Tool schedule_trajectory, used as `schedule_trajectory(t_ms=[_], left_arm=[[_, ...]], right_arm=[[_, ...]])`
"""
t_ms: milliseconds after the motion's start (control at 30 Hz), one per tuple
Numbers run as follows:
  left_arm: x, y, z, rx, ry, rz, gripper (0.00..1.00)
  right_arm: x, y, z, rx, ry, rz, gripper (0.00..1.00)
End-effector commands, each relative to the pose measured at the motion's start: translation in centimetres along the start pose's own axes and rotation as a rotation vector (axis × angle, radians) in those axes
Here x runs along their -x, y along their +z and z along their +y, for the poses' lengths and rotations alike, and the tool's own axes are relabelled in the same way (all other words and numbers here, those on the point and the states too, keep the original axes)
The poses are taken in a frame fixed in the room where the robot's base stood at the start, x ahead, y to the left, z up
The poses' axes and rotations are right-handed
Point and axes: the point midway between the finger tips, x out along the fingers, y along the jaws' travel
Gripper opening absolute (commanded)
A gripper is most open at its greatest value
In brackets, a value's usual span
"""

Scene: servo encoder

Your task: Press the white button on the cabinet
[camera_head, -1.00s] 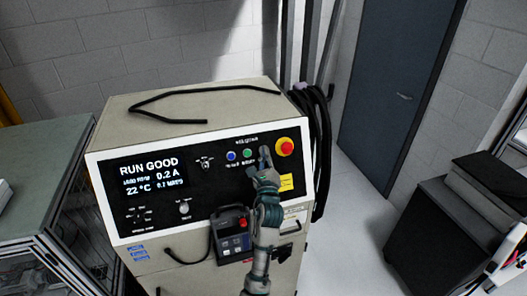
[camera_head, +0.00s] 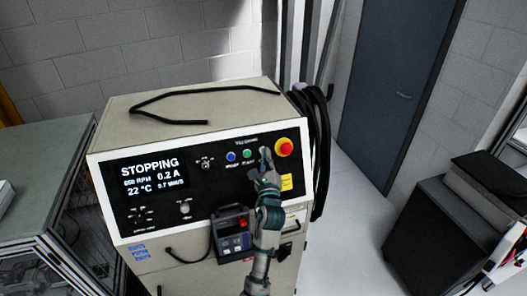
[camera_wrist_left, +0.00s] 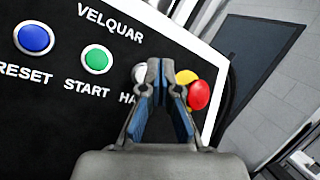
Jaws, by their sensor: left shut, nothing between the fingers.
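The cabinet (camera_head: 205,100) is a beige box with a black front panel. The white button (camera_wrist_left: 139,73) is on this panel above a partly covered label starting "HA", between the green START button (camera_wrist_left: 97,59) and the red stop knob (camera_wrist_left: 198,95). My left gripper (camera_head: 265,155) is shut and empty, with its fingertips at the white button. In the left wrist view the fingertips (camera_wrist_left: 160,70) overlap the button's right side. Whether they touch it I cannot tell. In the head view the gripper mostly hides the button. My right gripper is not in view.
The blue RESET button (camera_wrist_left: 34,38) is left of START. The cabinet's display (camera_head: 150,175) reads "STOPPING". A handheld box with a red button (camera_head: 232,238) hangs on the cabinet front. Black cables (camera_head: 321,130) hang on its right side. A green-topped bench (camera_head: 40,185) stands at the left.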

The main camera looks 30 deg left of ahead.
Motion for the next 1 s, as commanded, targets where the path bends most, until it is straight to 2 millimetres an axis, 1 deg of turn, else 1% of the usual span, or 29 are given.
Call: schedule_trajectory(t_ms=[33,200,500,1000], left_arm=[[0.3,0.5,-0.4,0.001,-0.001,0.001,0.00],[1.6,1.5,-1.4,0.001,0.000,0.001,0.00],[3.6,2.8,-2.7,0.001,0.000,0.001,0.00],[3.8,2.8,-2.8,0.001,0.000,0.000,0.00]], right_arm=[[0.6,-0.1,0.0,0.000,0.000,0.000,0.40],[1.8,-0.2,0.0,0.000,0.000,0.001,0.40],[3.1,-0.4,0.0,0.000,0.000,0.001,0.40],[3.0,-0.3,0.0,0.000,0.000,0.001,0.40]])
